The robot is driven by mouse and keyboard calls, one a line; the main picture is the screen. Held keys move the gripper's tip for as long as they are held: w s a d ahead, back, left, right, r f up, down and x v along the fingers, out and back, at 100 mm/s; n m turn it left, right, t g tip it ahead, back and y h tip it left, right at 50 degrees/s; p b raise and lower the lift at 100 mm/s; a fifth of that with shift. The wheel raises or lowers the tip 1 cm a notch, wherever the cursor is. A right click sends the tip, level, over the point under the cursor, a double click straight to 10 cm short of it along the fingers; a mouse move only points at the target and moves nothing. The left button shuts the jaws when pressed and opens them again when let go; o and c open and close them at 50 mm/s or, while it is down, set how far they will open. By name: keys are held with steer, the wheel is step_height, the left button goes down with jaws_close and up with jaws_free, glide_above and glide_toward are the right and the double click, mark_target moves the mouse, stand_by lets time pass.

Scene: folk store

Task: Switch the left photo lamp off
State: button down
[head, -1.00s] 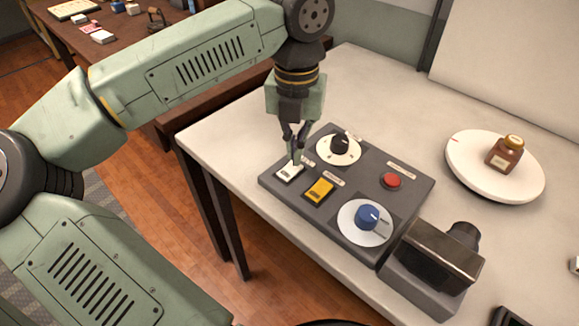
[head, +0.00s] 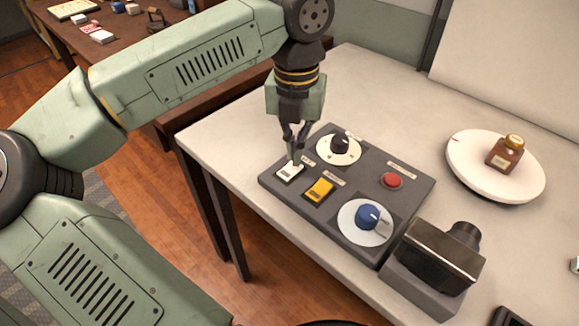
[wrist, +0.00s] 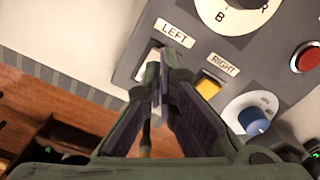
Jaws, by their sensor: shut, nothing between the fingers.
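The control panel (head: 330,242) is a grey box on the white table. Its white left switch (head: 289,173) is at the panel's left corner, and the LEFT label (wrist: 175,33) shows beside it in the wrist view. The yellow right switch (head: 319,189) is next to it, with the RIGHT label (wrist: 223,64). My gripper (head: 296,161) is shut and empty, pointing down with its tips at the far edge of the white switch. In the wrist view my fingers (wrist: 160,75) cover most of that switch. I cannot tell whether the tips touch it.
The panel also carries a black knob (head: 340,145), a red button (head: 392,180) and a blue knob (head: 367,216). A dark camera (head: 440,257) stands at its right end. A white turntable (head: 470,180) holds a brown bottle (head: 505,154). Bare table lies behind the panel.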

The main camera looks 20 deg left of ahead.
steer(key=shift+f+b, duration=1)
steer(key=shift+f, duration=0.15)
steer(key=shift+r, duration=0.15)
steer(key=shift+r+p, duration=2)
steer(key=shift+r, duration=1.45)
